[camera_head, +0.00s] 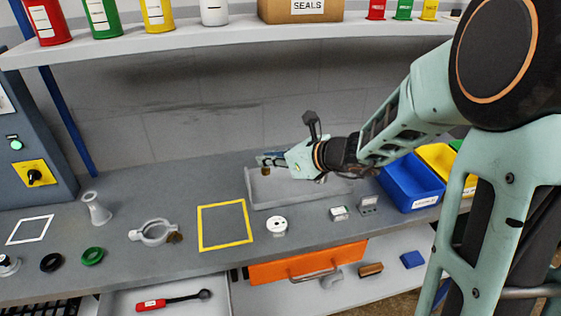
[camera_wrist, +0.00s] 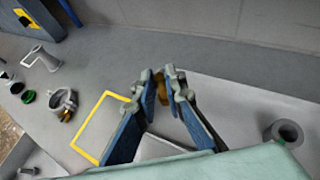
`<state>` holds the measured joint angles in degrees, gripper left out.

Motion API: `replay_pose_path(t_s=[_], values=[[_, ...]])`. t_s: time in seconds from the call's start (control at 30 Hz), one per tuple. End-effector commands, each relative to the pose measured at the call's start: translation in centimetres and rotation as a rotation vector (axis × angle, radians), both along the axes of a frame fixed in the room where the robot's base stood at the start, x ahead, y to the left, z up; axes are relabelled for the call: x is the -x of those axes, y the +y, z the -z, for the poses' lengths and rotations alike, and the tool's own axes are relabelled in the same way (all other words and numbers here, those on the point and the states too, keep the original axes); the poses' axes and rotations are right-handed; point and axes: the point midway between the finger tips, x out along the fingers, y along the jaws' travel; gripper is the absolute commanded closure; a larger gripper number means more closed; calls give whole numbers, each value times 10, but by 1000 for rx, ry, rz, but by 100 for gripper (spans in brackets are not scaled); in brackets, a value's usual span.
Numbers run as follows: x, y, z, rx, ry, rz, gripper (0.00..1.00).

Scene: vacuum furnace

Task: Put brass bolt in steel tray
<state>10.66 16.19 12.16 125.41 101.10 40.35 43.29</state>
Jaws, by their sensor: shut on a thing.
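My gripper (camera_head: 264,160) is shut on the brass bolt (camera_head: 266,171), a small brownish-gold piece hanging from its fingertips. In the wrist view the bolt (camera_wrist: 161,88) shows between the tips of the two blue-padded fingers (camera_wrist: 160,76). The steel tray (camera_head: 262,205) is a shallow grey tray at the back middle of the bench. The gripper and bolt are over the tray's left part in the head view. I cannot tell the bolt's exact height above the tray floor. My gripper and arm hide part of the tray's back and right.
A yellow-outlined square (camera_head: 223,225) lies left of the tray, a ring clamp (camera_head: 153,232) farther left. A white round piece (camera_head: 277,226) sits in front of the tray. A blue bin (camera_head: 411,188) stands right. A shelf (camera_head: 230,38) with containers runs above the back.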

Motion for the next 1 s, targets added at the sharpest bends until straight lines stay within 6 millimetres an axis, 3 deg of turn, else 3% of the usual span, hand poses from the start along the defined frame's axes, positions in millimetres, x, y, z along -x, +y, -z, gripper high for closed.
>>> replay_pose_path(t_s=[0.03, 0.23, 0.47, 0.67, 1.0], values=[[-6, -5, 13, -2, 5, 2, 100], [-24, -16, 37, 0, 2, 1, 100], [-32, -21, 49, 0, 2, 1, 100], [-33, -22, 77, 0, 3, -1, 100], [-33, -22, 81, 0, 0, 0, 100]])
